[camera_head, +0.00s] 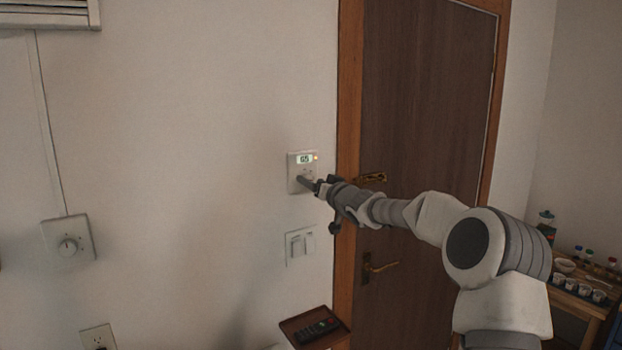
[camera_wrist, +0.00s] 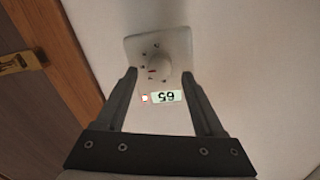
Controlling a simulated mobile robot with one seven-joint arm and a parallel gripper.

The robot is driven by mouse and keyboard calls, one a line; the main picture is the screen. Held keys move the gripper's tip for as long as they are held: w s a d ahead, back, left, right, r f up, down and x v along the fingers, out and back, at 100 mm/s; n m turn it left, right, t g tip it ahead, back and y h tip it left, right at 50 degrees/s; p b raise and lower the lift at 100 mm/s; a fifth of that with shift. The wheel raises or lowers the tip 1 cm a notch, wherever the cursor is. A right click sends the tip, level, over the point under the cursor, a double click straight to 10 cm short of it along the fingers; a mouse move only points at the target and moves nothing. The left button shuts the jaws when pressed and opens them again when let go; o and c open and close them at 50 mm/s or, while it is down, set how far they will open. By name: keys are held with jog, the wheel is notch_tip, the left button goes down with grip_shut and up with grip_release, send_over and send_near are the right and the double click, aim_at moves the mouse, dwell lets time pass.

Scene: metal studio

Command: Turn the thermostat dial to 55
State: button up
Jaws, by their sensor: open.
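The thermostat is a pale square wall plate (camera_head: 293,171) with a lit display (camera_head: 304,158) that reads 65. In the wrist view the plate (camera_wrist: 133,47) is upside down, and its display (camera_wrist: 162,97) also reads 65. In the head view my gripper (camera_head: 309,183) reaches the plate from the right and partly hides the dial.
A brown door (camera_head: 425,90) with a wooden frame (camera_head: 349,90) stands right of the thermostat. A light switch (camera_head: 300,245) is below it. Another dial plate (camera_head: 68,240) is at the left. A small shelf with a remote (camera_head: 318,328) is low down.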

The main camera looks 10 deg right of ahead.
jog(key=shift+x, duration=0.8)
grip_shut()
